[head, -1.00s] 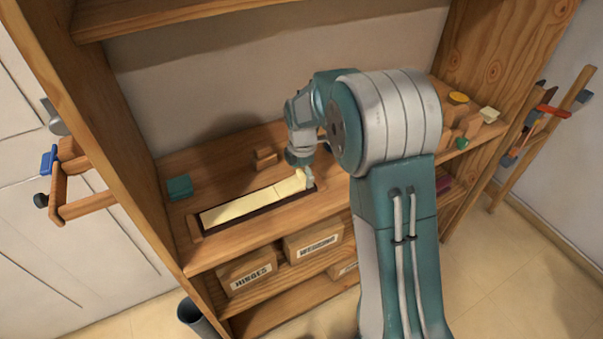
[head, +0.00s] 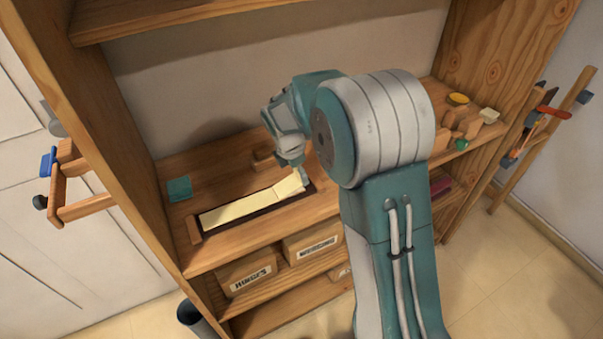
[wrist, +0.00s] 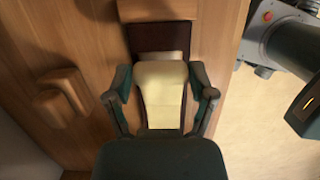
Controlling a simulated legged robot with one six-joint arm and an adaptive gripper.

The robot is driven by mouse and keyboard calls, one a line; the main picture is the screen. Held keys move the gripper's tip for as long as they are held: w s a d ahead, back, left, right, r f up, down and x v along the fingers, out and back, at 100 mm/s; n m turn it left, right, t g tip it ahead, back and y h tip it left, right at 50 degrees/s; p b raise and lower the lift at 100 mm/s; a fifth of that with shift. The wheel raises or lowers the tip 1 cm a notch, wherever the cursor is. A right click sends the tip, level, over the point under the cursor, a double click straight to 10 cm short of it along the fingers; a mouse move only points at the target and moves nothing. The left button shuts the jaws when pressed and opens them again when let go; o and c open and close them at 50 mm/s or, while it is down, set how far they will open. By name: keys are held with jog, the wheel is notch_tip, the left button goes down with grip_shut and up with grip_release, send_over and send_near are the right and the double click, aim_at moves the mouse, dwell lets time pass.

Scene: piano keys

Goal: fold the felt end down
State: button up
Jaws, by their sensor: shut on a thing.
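The cream felt strip (head: 238,207) lies lengthwise in a long dark recess or tray (head: 256,211) on the wooden shelf. A crease crosses it near its right end, and the end part (head: 288,187) angles up from the flat part. My gripper (head: 301,177) is at that right end. In the wrist view the felt (wrist: 161,100) sits between the two fingers of my gripper (wrist: 161,88), one at each side edge, so it is shut on the felt. The dark bare end of the tray shows beyond the felt there. Finger contact is partly hidden in the head view.
A small wooden block (head: 265,160) stands behind the tray, and a teal block (head: 179,188) lies to its left. Several small blocks (head: 463,125) sit at the shelf's right. Labelled boxes (head: 247,274) are on the shelf below. The upright side panels (head: 112,170) bound the space.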

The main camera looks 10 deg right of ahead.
jog(key=shift+a+r, duration=0.25)
jog(key=shift+a, duration=0.15)
